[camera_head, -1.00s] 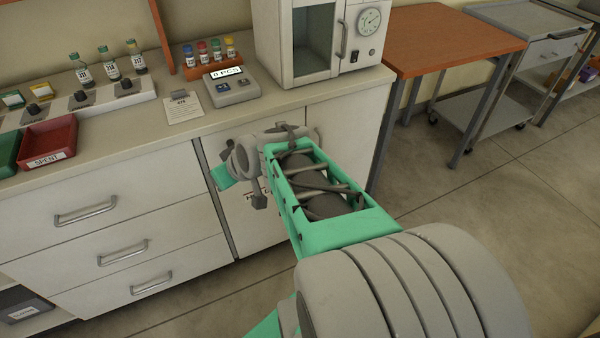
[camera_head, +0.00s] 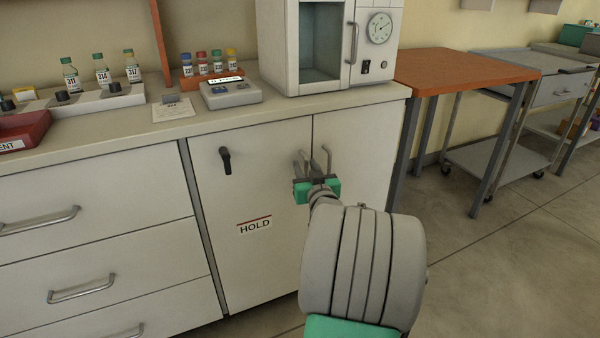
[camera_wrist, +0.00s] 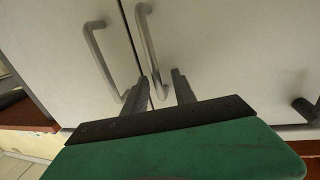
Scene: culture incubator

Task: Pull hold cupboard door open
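The hold cupboard door (camera_head: 250,265) is a pale door with a HOLD label and appears shut in the head view. Its grey bar handle (camera_wrist: 148,45) is beside the seam in the wrist view. My gripper (camera_head: 310,174) is at the door handles in the head view, hiding part of them. In the wrist view my gripper (camera_wrist: 161,84) has its two fingers apart. The lower end of the hold door's handle shows between them; I cannot tell whether they touch it.
The neighbouring door's handle (camera_wrist: 100,60) is close beside. A black latch (camera_head: 225,160) sits on the hold door's upper left. Drawers (camera_head: 90,220) stand left, an orange-topped table (camera_head: 465,68) right. Open floor (camera_head: 500,270) lies at the right.

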